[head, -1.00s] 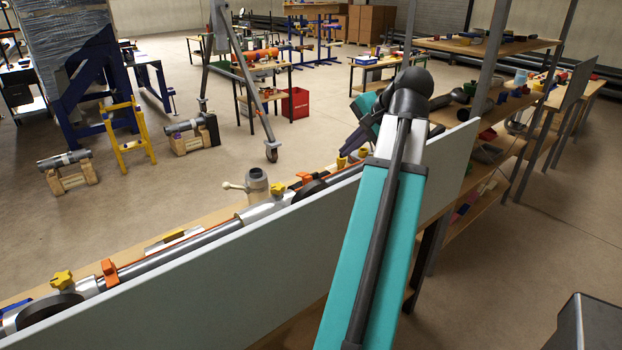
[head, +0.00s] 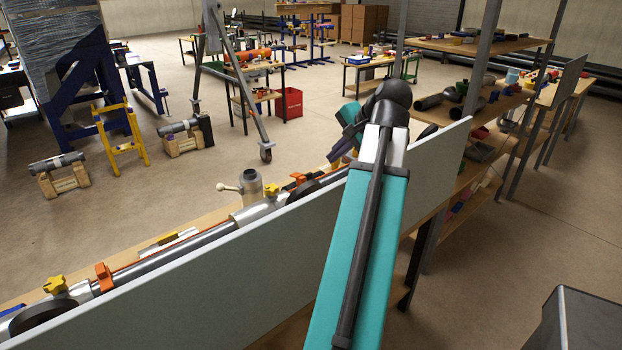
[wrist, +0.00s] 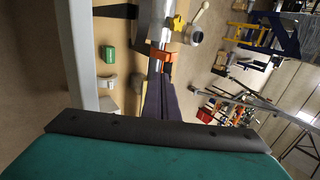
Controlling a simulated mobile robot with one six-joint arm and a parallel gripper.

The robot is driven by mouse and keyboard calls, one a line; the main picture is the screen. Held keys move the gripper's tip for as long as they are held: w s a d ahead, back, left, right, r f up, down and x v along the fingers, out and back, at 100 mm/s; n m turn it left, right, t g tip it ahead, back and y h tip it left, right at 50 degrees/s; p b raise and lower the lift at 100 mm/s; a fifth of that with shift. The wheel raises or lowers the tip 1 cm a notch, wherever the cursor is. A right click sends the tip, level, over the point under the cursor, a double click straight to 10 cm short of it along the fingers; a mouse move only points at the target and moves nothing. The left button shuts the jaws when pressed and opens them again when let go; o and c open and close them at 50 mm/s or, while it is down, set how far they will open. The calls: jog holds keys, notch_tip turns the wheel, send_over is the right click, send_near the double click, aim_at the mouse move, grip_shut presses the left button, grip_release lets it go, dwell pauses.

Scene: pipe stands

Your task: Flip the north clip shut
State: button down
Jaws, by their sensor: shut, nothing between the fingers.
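My gripper (head: 341,150) is mostly behind the arm's end in the head view, over the far side of the pale panel. In the wrist view its dark purple fingers (wrist: 157,82) are together and empty, their tips close to an orange clip (wrist: 160,58) on the pipe. I cannot tell whether they touch it. In the head view an orange clip (head: 295,182) shows at the pipe's far right, near the gripper. Another orange clip (head: 104,277) stands upright at the left. The pictures do not label which is north. The grey pipe (head: 190,245) runs along the bench.
A long pale panel (head: 230,265) stands in front of the pipe. A yellow knob (head: 271,191) and a grey valve (head: 250,184) sit near the right clip. Another yellow knob (head: 55,284) is at the left. A green block (wrist: 108,54) shows in the wrist view.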

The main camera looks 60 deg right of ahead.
jog(key=p+x, duration=0.2)
jog(key=x, duration=1.4)
jog(key=shift+w+f, duration=0.15)
jog(key=shift+d+p, duration=0.2)
jog(key=shift+p, duration=0.35)
